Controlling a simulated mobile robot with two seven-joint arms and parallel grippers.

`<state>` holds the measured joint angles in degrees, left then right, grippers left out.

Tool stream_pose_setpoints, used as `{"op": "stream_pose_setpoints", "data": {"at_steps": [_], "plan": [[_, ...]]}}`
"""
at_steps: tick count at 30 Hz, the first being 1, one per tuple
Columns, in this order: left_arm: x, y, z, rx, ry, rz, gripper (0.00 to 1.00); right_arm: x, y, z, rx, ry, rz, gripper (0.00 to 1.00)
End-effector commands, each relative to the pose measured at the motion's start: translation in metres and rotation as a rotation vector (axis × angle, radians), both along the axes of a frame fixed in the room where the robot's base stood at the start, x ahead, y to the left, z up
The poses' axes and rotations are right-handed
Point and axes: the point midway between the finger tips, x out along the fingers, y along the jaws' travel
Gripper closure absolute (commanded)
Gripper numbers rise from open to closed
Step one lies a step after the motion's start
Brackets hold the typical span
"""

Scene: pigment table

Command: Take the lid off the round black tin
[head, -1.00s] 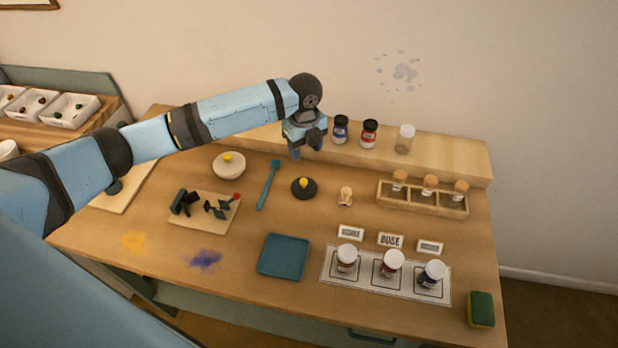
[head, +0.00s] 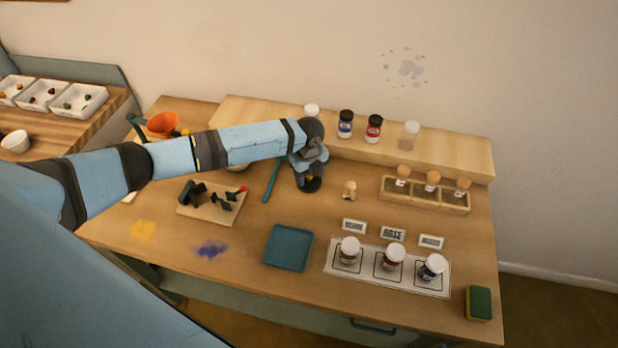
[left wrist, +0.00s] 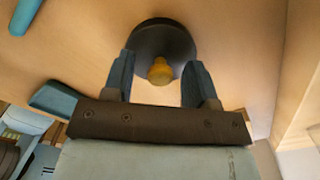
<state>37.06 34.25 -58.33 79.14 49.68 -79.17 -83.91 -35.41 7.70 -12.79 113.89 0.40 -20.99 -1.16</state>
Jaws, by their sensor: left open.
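The round black tin (head: 312,187) stands on the table, mostly hidden under my left gripper in the head view. In the left wrist view its dark round lid (left wrist: 160,42) shows with a yellow knob (left wrist: 160,71) on top. My left gripper (head: 308,176) points down over the tin. Its two fingers (left wrist: 156,85) are open, one on each side of the yellow knob, with gaps between knob and fingers. I cannot tell how far down the fingertips reach. My right gripper is not in view.
A teal tray (head: 288,247) lies in front. A raised shelf (head: 450,154) with jars runs behind.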

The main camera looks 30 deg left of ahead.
Motion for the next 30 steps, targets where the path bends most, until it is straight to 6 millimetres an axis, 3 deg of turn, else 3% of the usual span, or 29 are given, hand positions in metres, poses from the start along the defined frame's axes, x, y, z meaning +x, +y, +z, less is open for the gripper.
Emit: {"op": "stream_pose_setpoints", "data": {"at_steps": [5,9,12,23,30], "plan": [[0.000,0.000,0.000,0.000,0.000,0.000,0.50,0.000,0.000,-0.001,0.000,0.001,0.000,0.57],[0.000,0.000,0.000,-0.001,-0.001,0.000,0.82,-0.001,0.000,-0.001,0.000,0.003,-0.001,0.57],[0.000,0.000,0.000,0.000,0.000,0.000,0.99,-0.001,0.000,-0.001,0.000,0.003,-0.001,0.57],[0.001,0.000,0.004,-0.001,-0.001,0.000,0.99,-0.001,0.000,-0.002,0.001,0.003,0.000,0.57],[0.002,0.000,0.036,0.000,-0.006,-0.001,0.99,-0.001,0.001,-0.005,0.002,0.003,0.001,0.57]]}}
